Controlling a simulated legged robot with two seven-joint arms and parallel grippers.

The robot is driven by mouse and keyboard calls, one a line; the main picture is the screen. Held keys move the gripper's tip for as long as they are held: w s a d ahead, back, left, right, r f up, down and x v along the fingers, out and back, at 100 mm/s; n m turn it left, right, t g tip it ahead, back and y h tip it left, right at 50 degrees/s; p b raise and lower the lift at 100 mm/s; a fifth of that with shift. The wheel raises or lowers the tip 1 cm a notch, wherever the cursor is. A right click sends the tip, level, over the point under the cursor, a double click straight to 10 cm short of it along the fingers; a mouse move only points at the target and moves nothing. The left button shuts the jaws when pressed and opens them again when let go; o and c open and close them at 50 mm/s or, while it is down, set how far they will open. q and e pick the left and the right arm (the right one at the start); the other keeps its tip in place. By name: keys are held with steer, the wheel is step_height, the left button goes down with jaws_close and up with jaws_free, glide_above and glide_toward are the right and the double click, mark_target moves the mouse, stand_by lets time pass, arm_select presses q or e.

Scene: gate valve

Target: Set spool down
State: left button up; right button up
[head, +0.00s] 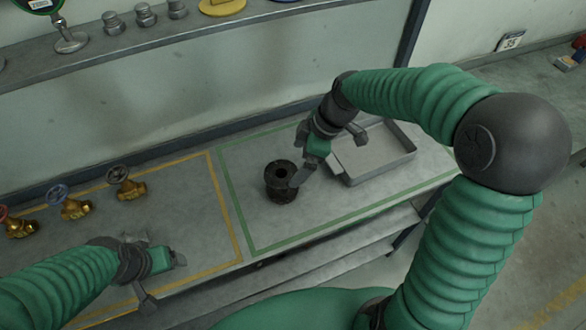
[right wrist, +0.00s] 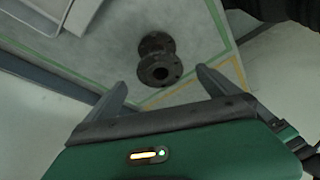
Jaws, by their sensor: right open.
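The spool (head: 281,184), a dark flanged pipe piece, stands upright on the bench inside the green-taped area. In the right wrist view the spool (right wrist: 157,60) shows its round bored flange, beyond the fingertips and between their lines. My left gripper (head: 148,268) looks open and empty over the yellow-taped area.
A grey metal tray (head: 404,140) lies right of the spool, close to my right gripper. Brass valves with red, blue and dark handwheels (head: 123,187) stand at the left. A shelf with fittings runs along the back. Bare bench lies in front of the spool.

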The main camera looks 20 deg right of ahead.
steer(key=s+d+f+m+h, duration=0.1)
steer(key=s+f+m+h, duration=0.3)
steer(key=s+m, duration=0.8)
step_height(320, 180, down, 3)
steer(key=shift+d+r+m+t, duration=0.15)
steer(key=shift+r+m+t, duration=0.05)
steer(key=shift+m+t, duration=0.2)
steer(key=shift+s, duration=0.15)
